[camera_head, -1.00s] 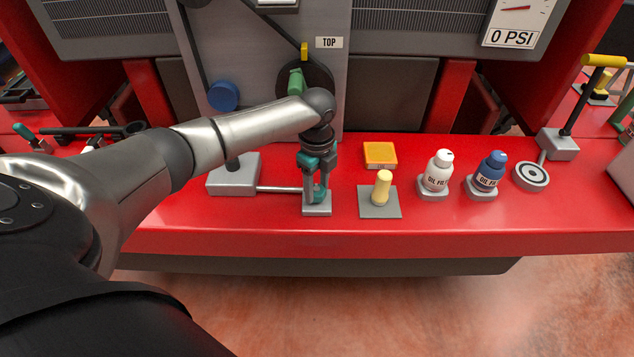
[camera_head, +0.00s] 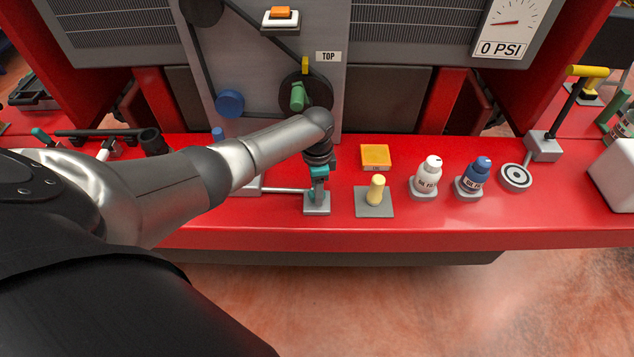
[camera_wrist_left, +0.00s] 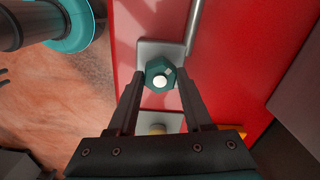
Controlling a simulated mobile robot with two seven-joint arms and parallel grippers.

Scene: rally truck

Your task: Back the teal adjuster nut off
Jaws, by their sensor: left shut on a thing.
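The teal adjuster nut (camera_wrist_left: 160,73) is a hexagonal nut with a pale round stud end in its middle. It sits over a grey base block (camera_head: 316,208) on the red ledge, at the end of a thin metal rod. My left gripper (camera_head: 318,188) points down over the block, and its fingers hide most of the nut in the head view. In the left wrist view the two fingers are shut on the nut, one on each side. My right gripper is in neither view.
To the right stand a yellow peg on a grey plate (camera_head: 366,207), an orange block (camera_head: 375,156), a white bottle (camera_head: 427,178) and a blue bottle (camera_head: 474,177). A panel with a green handle (camera_head: 297,97) and belt rises behind. The front ledge is clear.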

